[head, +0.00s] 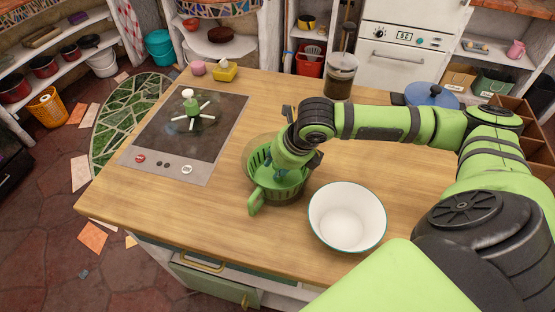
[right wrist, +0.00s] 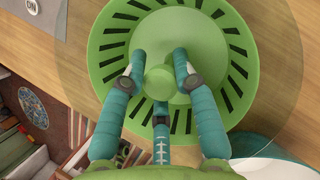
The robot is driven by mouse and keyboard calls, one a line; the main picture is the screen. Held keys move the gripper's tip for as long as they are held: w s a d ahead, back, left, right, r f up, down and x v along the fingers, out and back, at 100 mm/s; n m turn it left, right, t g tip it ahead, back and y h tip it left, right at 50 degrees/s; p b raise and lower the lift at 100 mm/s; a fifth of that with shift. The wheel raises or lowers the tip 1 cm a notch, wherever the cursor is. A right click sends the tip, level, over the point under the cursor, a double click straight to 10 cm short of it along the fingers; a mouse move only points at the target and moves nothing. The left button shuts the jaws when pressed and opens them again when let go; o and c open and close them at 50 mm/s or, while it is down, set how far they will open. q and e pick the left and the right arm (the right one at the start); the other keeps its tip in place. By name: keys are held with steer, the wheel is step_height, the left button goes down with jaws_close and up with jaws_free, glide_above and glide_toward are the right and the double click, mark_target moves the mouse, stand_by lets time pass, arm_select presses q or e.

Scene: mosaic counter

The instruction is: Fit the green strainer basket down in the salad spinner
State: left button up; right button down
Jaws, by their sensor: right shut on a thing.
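The green strainer basket (head: 272,194) is slotted, with a handle jutting toward the counter's front. In the right wrist view the basket (right wrist: 104,47) shows a ring of dark slots and a round centre knob (right wrist: 158,82). My right gripper (head: 284,172) is shut on this knob; its teal fingers also show in the right wrist view (right wrist: 158,85). A clear round bowl, seemingly the salad spinner (head: 259,146), surrounds the basket in outline. I cannot tell how deep the basket sits in it. My left gripper is not in view.
A white bowl (head: 347,216) stands close at the right. A dark cooktop (head: 160,120) at the left bears a green-knobbed piece with white spokes (head: 192,112). A French press (head: 340,78) and a blue lid (head: 432,96) stand behind. The wooden counter (head: 190,215) is clear at the front left.

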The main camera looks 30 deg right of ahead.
steer(key=shift+f, duration=0.3)
steer(key=c, duration=0.9)
jaws_free()
steer(key=shift+s+d+r, duration=0.1)
steer(key=shift+r, duration=0.25)
steer(key=v, duration=1.1)
steer(key=shift+s+r, duration=0.1)
